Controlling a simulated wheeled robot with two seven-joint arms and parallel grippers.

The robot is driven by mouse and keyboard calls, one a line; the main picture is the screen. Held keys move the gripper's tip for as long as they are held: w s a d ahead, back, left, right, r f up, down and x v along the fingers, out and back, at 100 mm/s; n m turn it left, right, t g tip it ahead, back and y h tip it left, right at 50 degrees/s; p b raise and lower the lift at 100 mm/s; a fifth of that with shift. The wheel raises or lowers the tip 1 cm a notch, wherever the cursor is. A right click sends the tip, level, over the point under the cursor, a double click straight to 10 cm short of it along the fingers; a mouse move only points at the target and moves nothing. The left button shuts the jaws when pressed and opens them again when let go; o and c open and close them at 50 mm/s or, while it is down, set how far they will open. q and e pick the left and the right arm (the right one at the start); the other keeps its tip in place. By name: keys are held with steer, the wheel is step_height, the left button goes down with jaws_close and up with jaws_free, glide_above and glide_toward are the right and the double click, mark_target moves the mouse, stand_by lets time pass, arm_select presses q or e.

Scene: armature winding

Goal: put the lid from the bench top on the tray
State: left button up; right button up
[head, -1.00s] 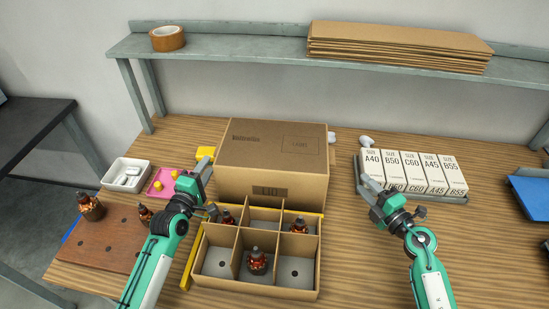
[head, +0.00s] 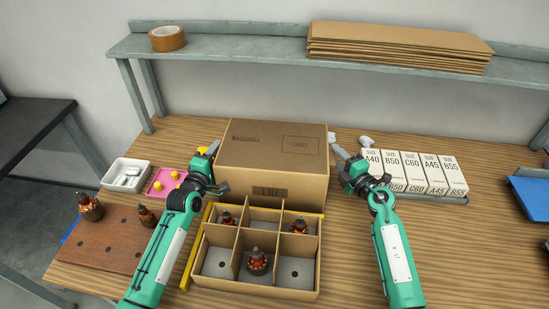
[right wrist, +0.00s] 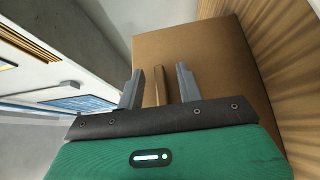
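The lid (head: 272,150), a large brown cardboard box shape marked LID, sits on the bench top behind the tray. The tray (head: 255,292) is an open cardboard box with dividers, holding copper-wound armatures in its back left, back right and front middle compartments. My left gripper (head: 212,168) is open at the lid's left side; whether it touches is unclear. My right gripper (head: 340,160) is close to the lid's right side. In the right wrist view, its fingers (right wrist: 160,88) are open, with a narrow brown strip between them in front of the lid (right wrist: 205,65).
Size-marked white boxes (head: 415,172) stand right of my right gripper. A white bin (head: 126,173), a pink tray (head: 163,182) and a wooden block (head: 105,240) with armatures lie left. A shelf (head: 250,47) with tape and flat cardboard runs behind. Yellow strips edge the tray.

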arm_select(q)
jaws_close()
arm_select(e)
jaws_close()
arm_select(q)
steer(key=shift+r, duration=0.1)
